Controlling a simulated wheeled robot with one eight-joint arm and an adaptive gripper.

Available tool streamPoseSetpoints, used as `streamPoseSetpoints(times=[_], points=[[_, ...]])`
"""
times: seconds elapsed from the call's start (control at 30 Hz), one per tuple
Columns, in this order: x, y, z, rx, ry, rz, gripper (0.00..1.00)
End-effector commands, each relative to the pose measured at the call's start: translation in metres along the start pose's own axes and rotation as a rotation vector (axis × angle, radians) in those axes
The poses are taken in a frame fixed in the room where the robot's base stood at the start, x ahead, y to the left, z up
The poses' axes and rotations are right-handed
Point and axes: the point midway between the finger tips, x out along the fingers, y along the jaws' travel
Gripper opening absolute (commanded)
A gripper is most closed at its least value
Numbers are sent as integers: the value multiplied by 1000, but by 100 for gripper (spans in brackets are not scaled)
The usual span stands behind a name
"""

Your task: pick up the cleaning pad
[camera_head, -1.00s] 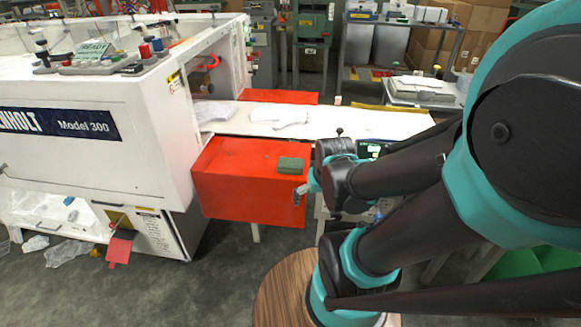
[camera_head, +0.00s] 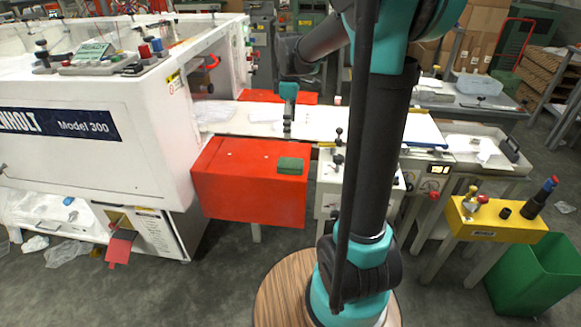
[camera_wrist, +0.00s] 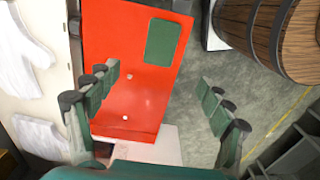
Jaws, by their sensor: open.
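The cleaning pad is a green rectangular pad (camera_head: 290,166) lying flat near the right end of the red box (camera_head: 235,165). In the wrist view the pad (camera_wrist: 163,42) lies at the far end of the red top, beyond my fingertips and fully uncovered.
White gloves (camera_wrist: 25,55) lie on the white belt (camera_head: 325,122) behind the red box. The white machine (camera_head: 95,150) rises at left. A grey control box with knobs (camera_head: 330,180) stands right of the red box. A yellow stand (camera_head: 495,222) and green bin (camera_head: 535,275) are at right.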

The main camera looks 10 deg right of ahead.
Motion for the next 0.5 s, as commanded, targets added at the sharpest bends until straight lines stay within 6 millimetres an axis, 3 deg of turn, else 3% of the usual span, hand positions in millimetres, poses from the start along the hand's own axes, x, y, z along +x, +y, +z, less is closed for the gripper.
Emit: streamPoseSetpoints(times=[0.5], points=[[95,0,0,3,1,1,80]])
